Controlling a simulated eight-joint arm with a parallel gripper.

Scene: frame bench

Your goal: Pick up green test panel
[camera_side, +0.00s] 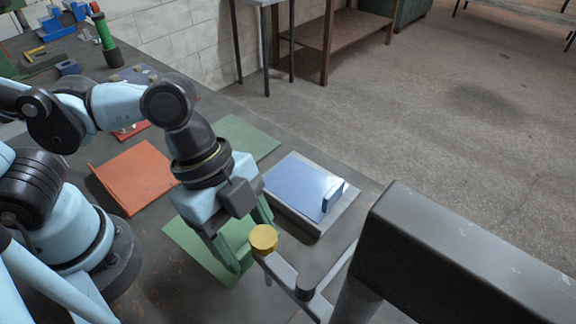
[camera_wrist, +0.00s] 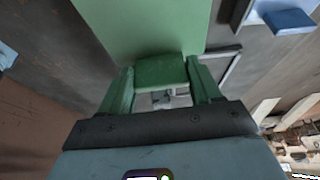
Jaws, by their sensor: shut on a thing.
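The green test panel (camera_side: 190,246) is a flat green sheet under and beside my gripper (camera_side: 243,240) in the side view, partly hidden by it. In the wrist view, the green panel (camera_wrist: 140,28) stretches away from my gripper (camera_wrist: 160,75). Its raised green block at the near edge sits between my two green fingers, which are shut on it. I cannot tell whether the panel is clear of the bench. A second green sheet (camera_side: 247,137) lies further back on the bench.
A blue panel (camera_side: 295,183) with an upright tab lies on a grey plate to the right. An orange panel (camera_side: 130,172) lies left. A yellow knob (camera_side: 264,238) on a grey bracket stands close to my gripper. A large black beam (camera_side: 460,260) fills the lower right foreground.

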